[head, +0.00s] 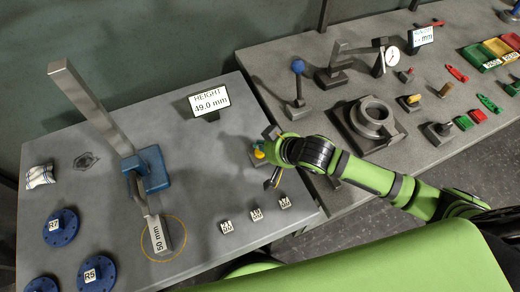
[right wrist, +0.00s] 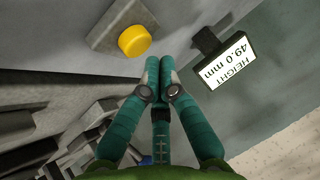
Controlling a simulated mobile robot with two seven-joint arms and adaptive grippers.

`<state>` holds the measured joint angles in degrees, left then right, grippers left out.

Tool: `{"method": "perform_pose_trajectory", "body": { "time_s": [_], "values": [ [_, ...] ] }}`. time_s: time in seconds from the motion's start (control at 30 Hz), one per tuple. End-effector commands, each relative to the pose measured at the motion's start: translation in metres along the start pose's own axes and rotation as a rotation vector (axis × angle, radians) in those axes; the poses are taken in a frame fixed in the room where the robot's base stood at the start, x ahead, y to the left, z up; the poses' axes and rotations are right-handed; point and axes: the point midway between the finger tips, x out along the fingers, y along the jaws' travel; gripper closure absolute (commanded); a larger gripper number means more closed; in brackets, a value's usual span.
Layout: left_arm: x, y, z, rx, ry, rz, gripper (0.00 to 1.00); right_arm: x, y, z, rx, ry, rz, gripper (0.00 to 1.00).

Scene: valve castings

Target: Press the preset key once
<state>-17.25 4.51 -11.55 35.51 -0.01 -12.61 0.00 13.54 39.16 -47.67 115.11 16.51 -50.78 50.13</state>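The yellow preset key (right wrist: 134,40) is a round button on a small grey block, seen in the right wrist view. In the head view the key (head: 259,154) shows partly, beside my right gripper (head: 257,146). My right gripper in the wrist view (right wrist: 160,62) has its teal fingers together, empty, with the tips close beside the key. I cannot tell whether they touch it. The display (head: 209,101) reads HEIGHT 49.0 mm; it also shows in the wrist view (right wrist: 238,65). My left gripper is not in view.
A height gauge with a blue base (head: 153,172) stands left, over a 50 mm block (head: 161,236). Three small marked cubes (head: 256,214) lie near the front edge. Blue flanges (head: 61,228) are at left. The right table holds a casting (head: 371,118) and tools.

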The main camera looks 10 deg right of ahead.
Motion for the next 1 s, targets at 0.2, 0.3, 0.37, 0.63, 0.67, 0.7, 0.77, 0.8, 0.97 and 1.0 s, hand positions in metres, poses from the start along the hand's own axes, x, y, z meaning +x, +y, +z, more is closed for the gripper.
{"method": "perform_pose_trajectory", "body": {
  "time_s": [0.2,0.3,0.37,0.63,0.67,0.7,0.77,0.8,0.97,1.0],
  "values": [
    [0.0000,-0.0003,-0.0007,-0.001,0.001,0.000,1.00,0.0002,0.0002,0.0002,0.000,0.000,0.000,1.00],
    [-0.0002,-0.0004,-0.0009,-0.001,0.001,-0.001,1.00,0.0016,0.0005,0.0015,0.000,0.000,0.000,1.00],
    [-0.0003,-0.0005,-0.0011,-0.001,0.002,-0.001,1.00,0.0030,0.0010,0.0027,0.001,0.000,0.000,1.00],
    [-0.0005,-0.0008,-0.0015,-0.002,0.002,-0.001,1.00,0.0060,0.0025,0.0055,0.000,0.000,0.000,1.00],
    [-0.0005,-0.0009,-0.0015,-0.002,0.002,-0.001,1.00,0.0060,0.0025,0.0056,0.000,0.000,0.000,1.00],
    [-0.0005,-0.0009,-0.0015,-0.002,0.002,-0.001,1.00,0.0060,0.0025,0.0055,0.000,0.000,0.000,1.00],
    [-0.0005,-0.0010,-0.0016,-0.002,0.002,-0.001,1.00,0.0060,0.0025,0.0056,0.000,0.000,0.000,1.00],
    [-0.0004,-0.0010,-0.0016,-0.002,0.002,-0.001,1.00,0.0061,0.0025,0.0056,0.000,0.000,0.000,1.00],
    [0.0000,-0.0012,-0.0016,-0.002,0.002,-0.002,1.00,0.0069,0.0028,0.0065,0.000,0.000,0.000,1.00],
    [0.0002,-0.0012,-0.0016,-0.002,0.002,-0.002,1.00,0.0072,0.0029,0.0069,0.000,0.000,0.000,1.00]
  ]
}}
